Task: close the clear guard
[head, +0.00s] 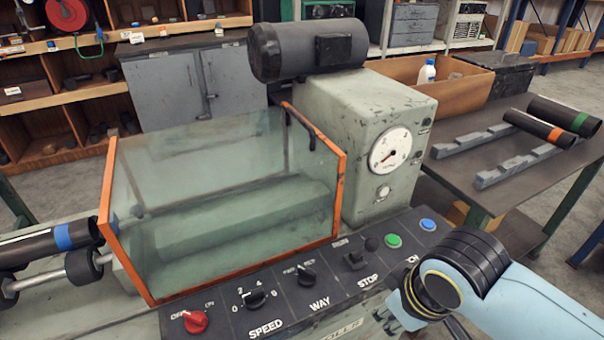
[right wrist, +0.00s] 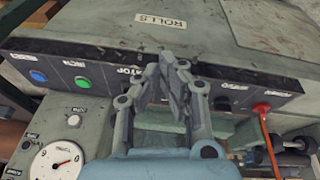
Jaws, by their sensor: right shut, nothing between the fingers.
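The clear guard (head: 225,190) is a see-through box with orange edges. In the head view it stands over the machine bed, left of the gauge housing, with a black handle (head: 298,125) at its upper right. Its front lower edge lies along the control panel. In the right wrist view, an orange edge (right wrist: 270,145) shows at lower right. My right gripper (right wrist: 172,62) is shut and empty over the control panel in that view, apart from the guard's handle. In the head view my right arm is at lower right and its fingertips are hidden. My left gripper is not in view.
The control panel (head: 290,288) has a red knob (head: 195,321), black switches, and green and blue buttons. The gauge housing (head: 350,110) and a dark motor (head: 310,50) stand behind. A side table (head: 450,196) holds pipes at right. A blue-banded pipe (head: 45,243) lies at left.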

